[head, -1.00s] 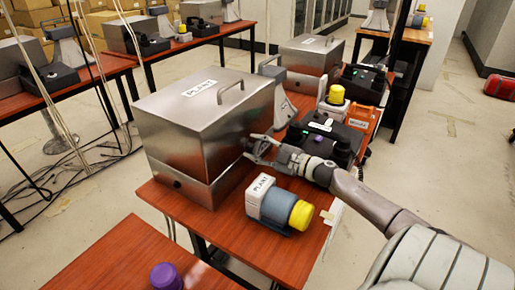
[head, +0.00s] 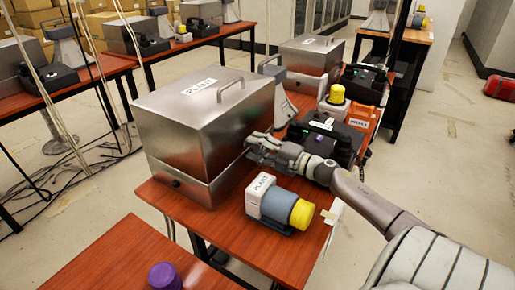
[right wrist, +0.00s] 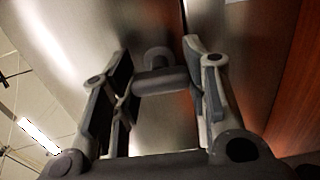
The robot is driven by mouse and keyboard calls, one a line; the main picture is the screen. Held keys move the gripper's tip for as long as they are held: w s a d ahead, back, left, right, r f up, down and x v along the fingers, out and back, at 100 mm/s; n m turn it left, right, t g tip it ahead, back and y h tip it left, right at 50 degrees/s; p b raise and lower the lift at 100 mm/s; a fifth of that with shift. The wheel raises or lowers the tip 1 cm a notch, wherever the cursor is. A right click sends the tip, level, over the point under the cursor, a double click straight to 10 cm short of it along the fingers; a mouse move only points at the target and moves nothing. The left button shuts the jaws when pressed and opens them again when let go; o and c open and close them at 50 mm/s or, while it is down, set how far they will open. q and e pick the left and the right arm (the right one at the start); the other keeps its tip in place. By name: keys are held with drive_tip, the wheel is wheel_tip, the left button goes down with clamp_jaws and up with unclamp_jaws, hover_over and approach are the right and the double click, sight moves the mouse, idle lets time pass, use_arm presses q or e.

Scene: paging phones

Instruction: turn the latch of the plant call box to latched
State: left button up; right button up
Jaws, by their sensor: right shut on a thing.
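The plant call box is a shiny steel box (head: 195,130) with a "PLANT" label and a lid handle, on the near wooden table. Its latch (right wrist: 160,82) shows in the right wrist view as a grey bar with a rounded knob behind it, against the steel side by the lid seam. My right gripper (head: 255,148) is at the box's right side; in the right wrist view (right wrist: 157,62) its fingers stand on both sides of the latch bar, shut on it. In the head view the gripper hides the latch. My left gripper is not in view.
A blue-grey "PLANT" unit with a yellow cap (head: 280,208) lies in front of the gripper. A purple knob (head: 164,276) is on the nearest table.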

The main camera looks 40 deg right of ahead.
drive_tip(key=shift+f, duration=0.1)
idle(0.5)
drive_tip(key=o, duration=1)
drive_tip(key=shift+o, duration=0.2)
drive_tip(key=v, duration=1.2)
